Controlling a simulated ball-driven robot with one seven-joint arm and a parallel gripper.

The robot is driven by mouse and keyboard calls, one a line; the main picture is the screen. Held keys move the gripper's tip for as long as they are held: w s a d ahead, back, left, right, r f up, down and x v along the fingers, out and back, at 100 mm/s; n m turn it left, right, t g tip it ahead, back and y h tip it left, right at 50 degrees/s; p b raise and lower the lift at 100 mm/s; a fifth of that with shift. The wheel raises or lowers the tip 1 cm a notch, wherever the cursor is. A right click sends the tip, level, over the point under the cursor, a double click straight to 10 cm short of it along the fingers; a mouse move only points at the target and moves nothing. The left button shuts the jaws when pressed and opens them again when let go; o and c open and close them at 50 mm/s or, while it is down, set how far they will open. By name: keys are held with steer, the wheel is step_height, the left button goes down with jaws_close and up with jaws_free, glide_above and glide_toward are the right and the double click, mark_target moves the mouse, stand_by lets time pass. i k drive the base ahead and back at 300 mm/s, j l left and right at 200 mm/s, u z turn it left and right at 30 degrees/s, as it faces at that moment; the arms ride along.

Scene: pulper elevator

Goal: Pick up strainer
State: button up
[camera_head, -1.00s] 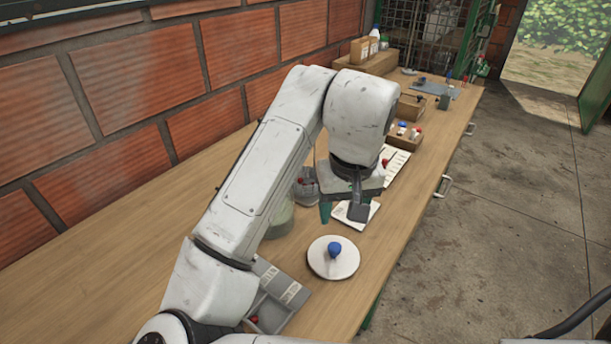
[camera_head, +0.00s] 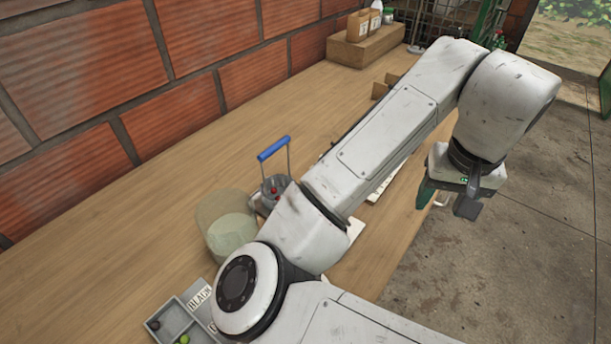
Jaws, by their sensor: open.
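A small grey basket (camera_head: 276,188) with a tall handle and a blue grip stands on the wooden bench in the head view; it looks like the strainer. Something red shows in it. My arm hides part of the bench to its right. My gripper (camera_head: 446,204) is open and empty, far to the right of the basket, beyond the bench's front edge and over the floor in the picture. Its fingers point down.
A clear greenish container (camera_head: 226,226) stands just left of the basket. A grey sorting tray (camera_head: 172,318) with small balls lies at the bottom. The bench's left part is clear.

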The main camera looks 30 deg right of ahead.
mark_target(280, 181)
steer(key=i+j+u, duration=0.3)
steer(key=i, duration=0.15)
steer(key=i+j+u, duration=0.35)
steer(key=i+l, duration=0.1)
